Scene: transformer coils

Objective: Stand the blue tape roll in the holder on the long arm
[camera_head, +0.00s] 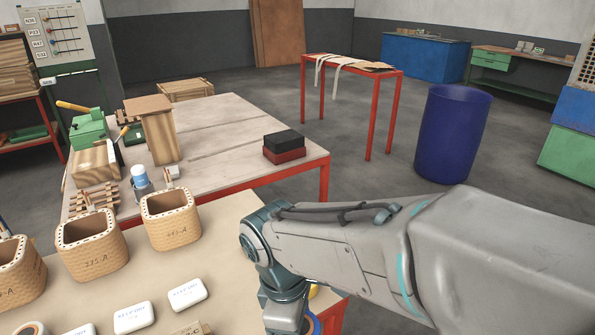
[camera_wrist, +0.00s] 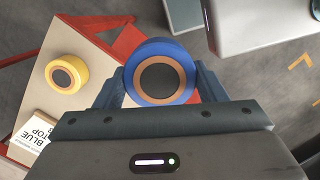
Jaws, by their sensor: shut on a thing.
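The blue tape roll (camera_wrist: 139,88) has a brown core and a dark centre. In the wrist view it sits between the two fingers of my gripper (camera_wrist: 160,78), which is shut on it. It is held near the front table's corner; its height above the table is hard to tell. In the head view only a blue sliver of the roll (camera_head: 316,324) shows below my wrist, at the bottom edge. My fingers are hidden there. I cannot make out the holder on the long arm with certainty in either view.
A yellow tape roll (camera_wrist: 66,73) and a white card reading "BLUE TOP" (camera_wrist: 33,134) lie on the table. Several tan coil boxes (camera_head: 171,219) and white packets (camera_head: 187,294) stand left of my arm. A wooden bench (camera_head: 225,125) lies behind; a blue barrel (camera_head: 452,135) stands right.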

